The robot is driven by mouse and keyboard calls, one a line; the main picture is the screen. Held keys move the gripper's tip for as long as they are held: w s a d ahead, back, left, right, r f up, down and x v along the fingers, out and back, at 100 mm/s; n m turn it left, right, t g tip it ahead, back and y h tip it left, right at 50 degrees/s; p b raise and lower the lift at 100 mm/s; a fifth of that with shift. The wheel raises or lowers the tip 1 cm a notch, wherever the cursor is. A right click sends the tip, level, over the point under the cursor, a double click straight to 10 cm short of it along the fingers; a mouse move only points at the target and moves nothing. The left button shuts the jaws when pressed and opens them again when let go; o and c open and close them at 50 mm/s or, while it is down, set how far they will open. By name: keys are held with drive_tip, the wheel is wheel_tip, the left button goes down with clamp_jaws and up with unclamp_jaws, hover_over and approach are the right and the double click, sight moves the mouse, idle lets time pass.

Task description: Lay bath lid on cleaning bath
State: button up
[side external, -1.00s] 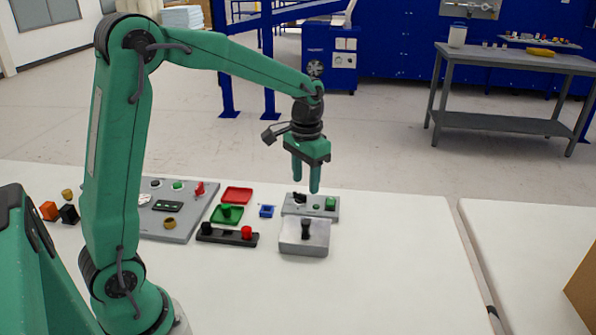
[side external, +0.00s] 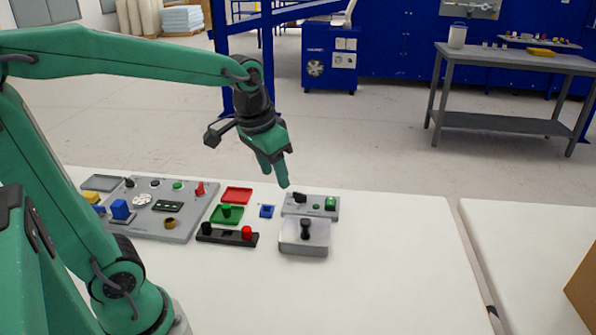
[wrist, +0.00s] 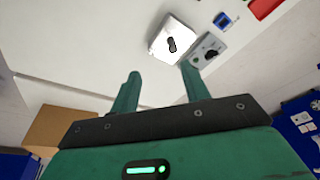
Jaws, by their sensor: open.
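The cleaning bath (side external: 303,248) is a grey metal box on the white table, right of centre in the side view. A flat, light-grey bath lid (side external: 291,231) with an upright black knob appears to lie level on its top; I see no gap between them. The lid also shows in the wrist view (wrist: 163,35), at the upper middle, with its black knob. My gripper (side external: 275,174) is tilted, open and empty, above and behind the bath, slightly left of it. In the wrist view its two fingers (wrist: 160,75) are apart with bare table between them. Nothing touches the lid.
A grey control box (side external: 315,207) with a black knob and green button stands directly behind the bath. To the left are a blue piece (side external: 267,211), red tray (side external: 237,194), green tray (side external: 226,214), black rack (side external: 227,238) and grey fixture board (side external: 180,226). The table right of the bath is clear.

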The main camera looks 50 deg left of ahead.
drive_tip(key=s+d+t, duration=0.1)
drive_tip(key=s+t, duration=0.1)
drive_tip(key=s, duration=0.7)
drive_tip(key=shift+s+d+t, duration=0.35)
drive_tip(key=shift+t, duration=0.05)
idle(0.7)
